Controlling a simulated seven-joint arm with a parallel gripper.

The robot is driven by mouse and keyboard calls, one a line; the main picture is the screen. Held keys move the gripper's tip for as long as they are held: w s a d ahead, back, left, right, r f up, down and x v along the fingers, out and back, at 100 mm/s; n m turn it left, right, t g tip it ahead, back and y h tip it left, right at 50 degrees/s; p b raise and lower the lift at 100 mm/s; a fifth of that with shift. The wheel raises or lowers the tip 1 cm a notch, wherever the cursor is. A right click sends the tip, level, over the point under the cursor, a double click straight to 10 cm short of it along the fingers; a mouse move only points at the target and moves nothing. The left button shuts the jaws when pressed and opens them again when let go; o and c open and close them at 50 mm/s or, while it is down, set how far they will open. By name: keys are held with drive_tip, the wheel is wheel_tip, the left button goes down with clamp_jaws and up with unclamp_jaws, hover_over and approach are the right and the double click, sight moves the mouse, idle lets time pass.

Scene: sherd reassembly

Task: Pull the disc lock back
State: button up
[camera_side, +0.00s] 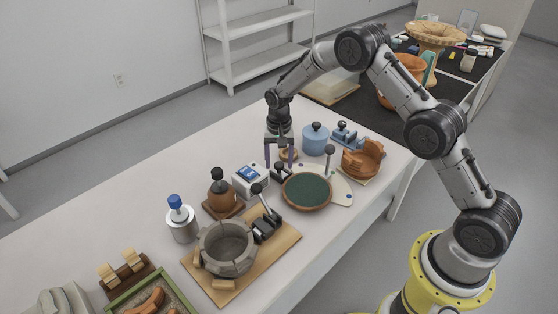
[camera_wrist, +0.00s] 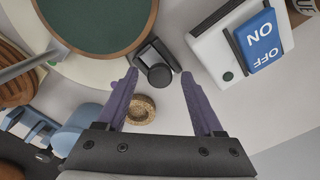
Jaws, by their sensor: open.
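The disc lock (camera_wrist: 155,65) is a small black block with a round black knob, set against the rim of the green-topped disc (camera_wrist: 95,22). In the side view the lock (camera_side: 281,174) is at the disc's far left edge, and the disc (camera_side: 307,190) lies on a pale plate. My gripper (camera_side: 280,164) points down over the lock, with its purple fingers apart. In the wrist view the open gripper (camera_wrist: 159,76) has the knob between and slightly beyond its fingertips. I cannot tell whether either finger touches it.
A white ON/OFF switch box (camera_side: 250,179) stands left of the lock. A cork ring (camera_wrist: 141,110) lies behind it, near the fingers. A blue lidded pot (camera_side: 315,139), an upright dark-knobbed lever (camera_side: 329,160) and a terracotta vessel (camera_side: 362,159) stand to the right.

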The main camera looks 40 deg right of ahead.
clamp_jaws()
idle(0.3)
idle(1.1)
